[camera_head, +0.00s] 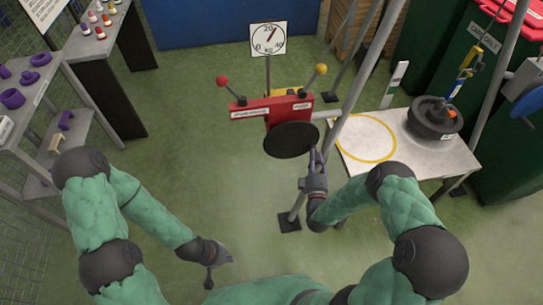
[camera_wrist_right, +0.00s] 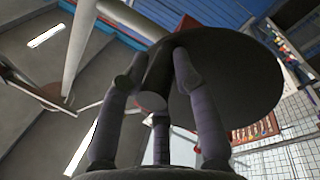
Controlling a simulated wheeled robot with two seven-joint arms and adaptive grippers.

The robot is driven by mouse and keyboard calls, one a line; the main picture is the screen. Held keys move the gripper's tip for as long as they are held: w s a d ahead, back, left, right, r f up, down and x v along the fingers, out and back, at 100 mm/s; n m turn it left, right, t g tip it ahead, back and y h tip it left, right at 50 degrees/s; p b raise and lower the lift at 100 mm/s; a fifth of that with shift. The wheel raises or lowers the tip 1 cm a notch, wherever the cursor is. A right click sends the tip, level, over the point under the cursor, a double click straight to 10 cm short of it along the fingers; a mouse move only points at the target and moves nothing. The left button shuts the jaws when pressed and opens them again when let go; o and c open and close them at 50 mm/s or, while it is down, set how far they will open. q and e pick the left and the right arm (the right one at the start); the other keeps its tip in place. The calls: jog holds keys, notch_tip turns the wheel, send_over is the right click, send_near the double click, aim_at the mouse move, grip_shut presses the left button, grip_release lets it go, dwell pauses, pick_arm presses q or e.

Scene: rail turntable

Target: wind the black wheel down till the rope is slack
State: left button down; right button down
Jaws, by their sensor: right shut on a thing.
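The black wheel (camera_head: 291,140) is a flat dark disc in front of a red box in the head view. It fills the upper right of the right wrist view (camera_wrist_right: 240,80). My right gripper (camera_head: 313,158) is at the wheel's lower right edge. In the wrist view its fingers (camera_wrist_right: 165,75) close around a dark cylindrical grip by the disc. My left gripper (camera_head: 209,285) hangs low over the floor, away from everything; its finger opening is unclear. A black weight (camera_head: 433,120) sits on a grey table under a yellow and blue hook (camera_head: 466,67). I cannot make out the rope's tension.
The red box (camera_head: 250,108) has a red-knobbed and a yellow-knobbed lever. A dial (camera_head: 268,38) marked KG stands behind it. A grey pole (camera_head: 358,85) rises beside the wheel. The table (camera_head: 440,160) bears a yellow ring. Shelves (camera_head: 40,90) stand left; floor between is clear.

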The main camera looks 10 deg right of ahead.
jog(key=shift+w+d+r+n+t, duration=0.1)
jog(key=shift+d+r+n+t, duration=0.1)
jog(key=shift+r+n, duration=0.45)
jog(key=shift+w+d+r+n+t, duration=0.1)
jog(key=shift+r+n+t, duration=0.1)
jog(key=shift+r+n, duration=0.4)
jog(key=c, duration=0.9)
grip_release()
jog(key=shift+s+f, duration=0.1)
jog(key=shift+o, duration=0.3)
jog(key=shift+a+f, duration=0.1)
jog(key=shift+f, duration=0.05)
jog(key=shift+s, duration=0.1)
jog(key=shift+s+f, duration=0.1)
jog(key=shift+s, duration=0.05)
jog(key=s, duration=0.7)
jog(key=shift+s+p, duration=0.35)
jog(key=shift+s, duration=0.05)
